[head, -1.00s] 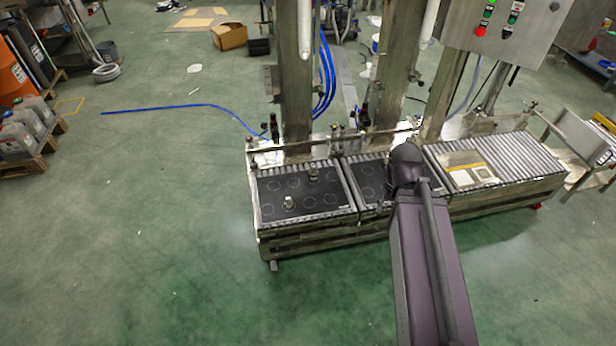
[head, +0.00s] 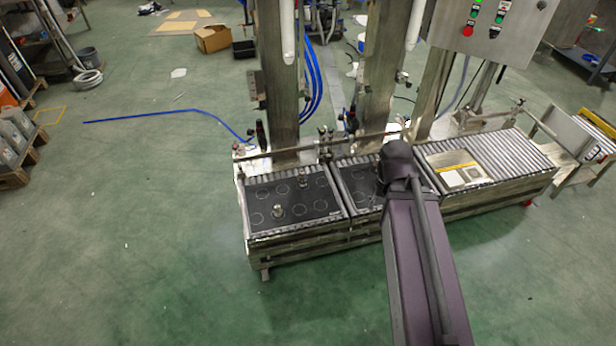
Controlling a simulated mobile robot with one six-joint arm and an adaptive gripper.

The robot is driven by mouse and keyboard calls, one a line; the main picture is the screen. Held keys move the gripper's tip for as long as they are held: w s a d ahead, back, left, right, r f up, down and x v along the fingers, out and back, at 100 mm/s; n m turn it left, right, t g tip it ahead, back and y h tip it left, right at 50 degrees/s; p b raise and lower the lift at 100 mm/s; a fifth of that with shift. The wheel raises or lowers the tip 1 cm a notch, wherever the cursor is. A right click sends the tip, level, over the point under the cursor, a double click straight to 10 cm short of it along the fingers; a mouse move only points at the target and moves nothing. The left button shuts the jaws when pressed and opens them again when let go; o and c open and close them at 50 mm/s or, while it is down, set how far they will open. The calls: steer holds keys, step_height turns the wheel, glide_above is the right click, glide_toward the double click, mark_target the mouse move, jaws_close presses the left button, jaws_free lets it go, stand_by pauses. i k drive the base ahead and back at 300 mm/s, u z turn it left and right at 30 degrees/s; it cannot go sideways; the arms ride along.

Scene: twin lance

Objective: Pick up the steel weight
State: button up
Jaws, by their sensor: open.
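Two small metallic pieces stand on the left black board with printed circles (head: 322,204), on the left part of the roller conveyor. The front metal piece (head: 278,211) is near the board's middle. The back metal piece (head: 303,181) is near its far edge. Both look like small upright steel weights, but they are too small to tell apart in detail. My arm reaches in from the bottom right, its dark joint above the middle of the conveyor. My gripper is hidden behind this arm. Both metal pieces stand free, left of the arm.
A second black board (head: 360,183) is partly hidden by my arm. A framed flat panel (head: 456,171) lies on the right rollers (head: 513,153). Steel columns (head: 275,85), a rail and dark bottles stand behind the boards. The green floor in front is clear.

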mark_target(302, 178)
steer(key=i, duration=0.85)
steer(key=u, duration=0.05)
